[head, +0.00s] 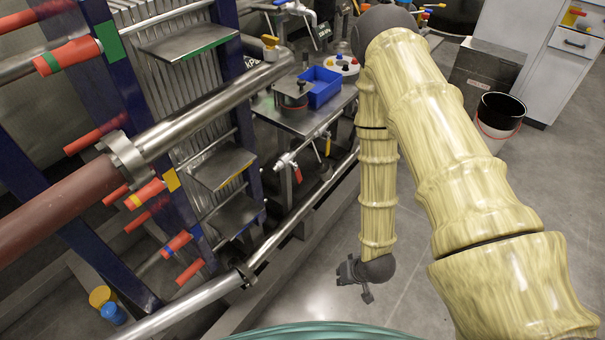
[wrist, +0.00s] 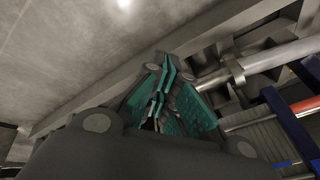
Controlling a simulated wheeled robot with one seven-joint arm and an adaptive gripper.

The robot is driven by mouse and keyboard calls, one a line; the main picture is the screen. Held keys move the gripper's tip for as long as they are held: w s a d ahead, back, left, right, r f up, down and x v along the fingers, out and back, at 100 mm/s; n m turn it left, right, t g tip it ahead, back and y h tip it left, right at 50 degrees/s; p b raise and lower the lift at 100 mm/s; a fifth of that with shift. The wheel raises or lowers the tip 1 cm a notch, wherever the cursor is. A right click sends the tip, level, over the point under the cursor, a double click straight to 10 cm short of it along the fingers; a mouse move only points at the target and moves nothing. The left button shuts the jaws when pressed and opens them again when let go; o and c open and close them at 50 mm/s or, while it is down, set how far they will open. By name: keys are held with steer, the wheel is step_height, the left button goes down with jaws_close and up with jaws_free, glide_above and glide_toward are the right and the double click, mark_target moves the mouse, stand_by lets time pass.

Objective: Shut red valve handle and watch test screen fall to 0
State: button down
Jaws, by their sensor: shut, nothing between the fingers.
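A small red valve handle (head: 297,173) hangs from a silver valve (head: 285,162) on the thin pipe below the metal bench, in the middle of the head view. A dark screen marked kPa (head: 251,62) shows behind the large pipe, which partly hides it; I cannot read a number on it. Another small dark screen (head: 322,31) stands farther back, its digits too small to read. My gripper (head: 354,284) is low over the floor, right of and below the red handle and apart from it. In the wrist view its teal-padded fingers (wrist: 160,97) are together and empty.
A silver pipe (head: 205,292) runs diagonally between the rack and the open floor. A blue bin (head: 322,87) and a round grey pot (head: 292,91) sit on the bench (head: 318,121). A black-lined bucket (head: 498,117) stands right. Floor around my gripper is clear.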

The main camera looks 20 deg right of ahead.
mark_target(298, 173)
steer(key=w+d+r+m+t+y+b, duration=0.1)
steer(key=w+d+r+t+y+b, duration=0.2)
steer(key=w, duration=0.8)
steer(key=w+d+m+t+y+b, duration=0.1)
steer(key=w+m+t+b, duration=0.2)
steer(key=w, duration=0.8)
steer(key=w+d+r+n+y+b, duration=0.2)
steer(key=w+d+r+y+b, duration=0.55)
steer(key=r, duration=0.25)
steer(key=w+a+f+b, duration=0.1)
steer(key=w+a+b, duration=0.2)
steer(key=a, duration=0.8)
steer(key=shift+w+a+t, duration=0.3)
steer(key=shift+w+a, duration=0.05)
steer(key=shift+w, duration=0.15)
steer(key=shift+m+y+p, duration=0.25)
steer(key=shift+m+p, duration=0.15)
steer(key=shift+p, duration=0.1)
